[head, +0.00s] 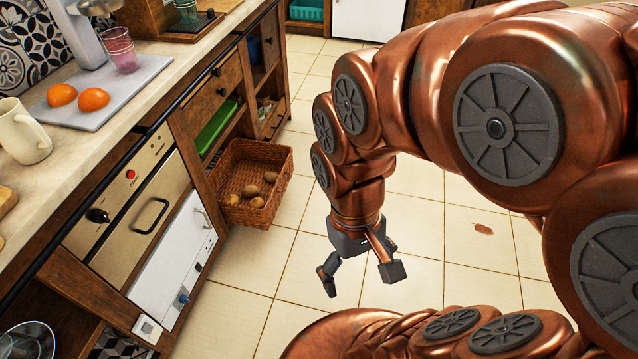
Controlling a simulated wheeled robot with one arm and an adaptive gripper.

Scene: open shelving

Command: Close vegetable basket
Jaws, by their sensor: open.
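The vegetable basket (283,172) is a brown wicker drawer in the lower part of the wooden counter unit. It is pulled out over the floor, and several potatoes lie inside. My gripper (358,283) hangs to the right of and nearer than the basket, above the tiled floor. Its two dark fingers are spread apart and hold nothing. The gripper is apart from the basket. The basket's inner end is partly hidden by the unit's frame.
The counter (72,175) runs along the left, with oranges (94,99) on a grey board. Below it are an oven front (150,215) and a white appliance (172,262). A green tray (215,128) sits on a shelf above the basket.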

